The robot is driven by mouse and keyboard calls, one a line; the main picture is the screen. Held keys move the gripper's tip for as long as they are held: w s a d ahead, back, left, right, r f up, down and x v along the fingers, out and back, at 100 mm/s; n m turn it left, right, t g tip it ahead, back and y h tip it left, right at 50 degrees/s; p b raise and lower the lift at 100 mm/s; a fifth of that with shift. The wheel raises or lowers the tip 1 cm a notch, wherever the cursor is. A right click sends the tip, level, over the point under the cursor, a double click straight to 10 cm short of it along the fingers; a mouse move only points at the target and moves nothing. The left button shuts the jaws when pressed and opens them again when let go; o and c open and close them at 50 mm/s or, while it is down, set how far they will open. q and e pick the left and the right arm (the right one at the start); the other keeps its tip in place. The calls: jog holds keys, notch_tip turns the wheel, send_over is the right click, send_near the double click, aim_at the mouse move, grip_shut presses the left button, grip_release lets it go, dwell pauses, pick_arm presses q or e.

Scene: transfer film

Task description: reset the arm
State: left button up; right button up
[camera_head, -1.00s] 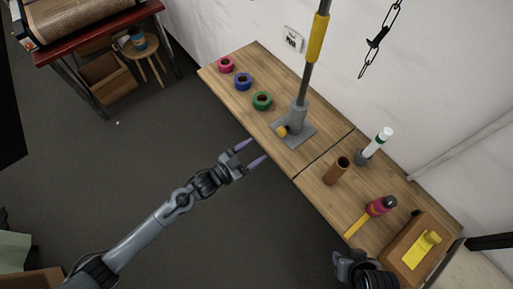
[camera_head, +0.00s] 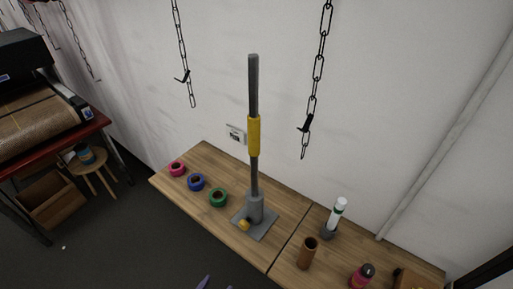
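Only the purple fingertips of my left gripper (camera_head: 215,284) show, at the bottom edge in the camera_head view. The tips are apart with nothing visible between them, in front of the wooden table (camera_head: 240,255). The rest of my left arm is out of the frame. My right gripper is out of view. A grey post (camera_head: 253,85) with a yellow sleeve (camera_head: 253,135) stands upright on a square grey base (camera_head: 265,230) on the table.
Pink (camera_head: 177,168), blue (camera_head: 196,182) and green (camera_head: 218,197) rolls lie left of the post. A brown cup (camera_head: 307,253), a white tube (camera_head: 337,215) and a dark pink bottle (camera_head: 362,275) stand right. Chains (camera_head: 318,75) hang by the wall.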

pick_arm(q)
jog(key=s+a+r+n+g+y, duration=0.1)
jog(key=s+a+g+y, duration=0.2)
jog(key=s+a+g, duration=0.3)
jog(key=s+a+r+n+g+y, duration=0.1)
jog(key=s+a+n+g+y, duration=0.2)
jog(key=s, duration=0.6)
notch_tip(320, 180, up, 25)
jog(key=m+g+p, duration=0.1)
jog(key=p, duration=2.4)
jog(key=shift+w+a+r+m, duration=0.2)
jog(key=shift+a+m, duration=0.1)
jog(key=shift+a, duration=0.15)
